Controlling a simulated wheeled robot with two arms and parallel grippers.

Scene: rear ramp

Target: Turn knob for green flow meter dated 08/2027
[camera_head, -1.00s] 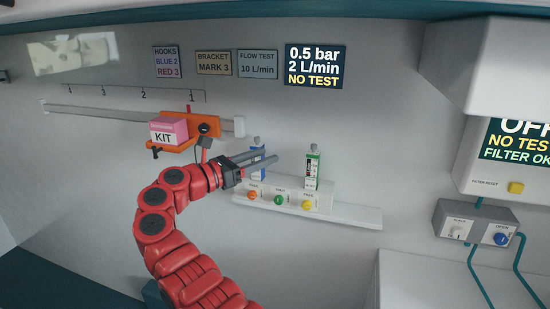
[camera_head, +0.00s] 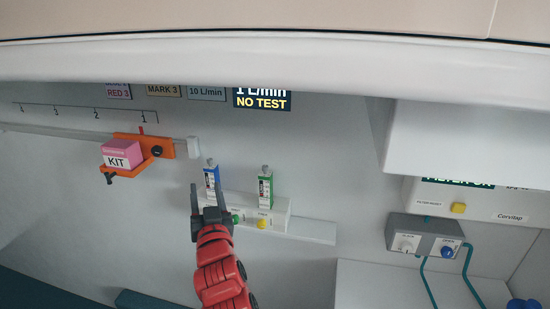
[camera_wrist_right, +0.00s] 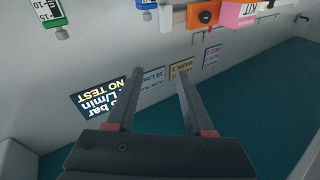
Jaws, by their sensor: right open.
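The flow meter with green markings (camera_head: 265,188) stands upright on the right of the white wall block. The meter with blue markings (camera_head: 212,175) stands left of it. Their dates are too small to read. Below are a green knob (camera_head: 237,217) and a yellow knob (camera_head: 263,223); my gripper hides the orange knob. My right gripper (camera_head: 208,192) is open and empty, in front of the blue meter in the head view. In the wrist view its fingers (camera_wrist_right: 158,74) are apart, with the green meter (camera_wrist_right: 50,13) at the upper left. My left gripper is not in view.
An orange bracket (camera_head: 165,146) with a pink KIT box (camera_head: 122,154) is on the rail at left. A display (camera_head: 262,99) reads NO TEST. A grey control box (camera_head: 424,240) is at right. The white shelf right of the meters (camera_head: 312,231) is clear.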

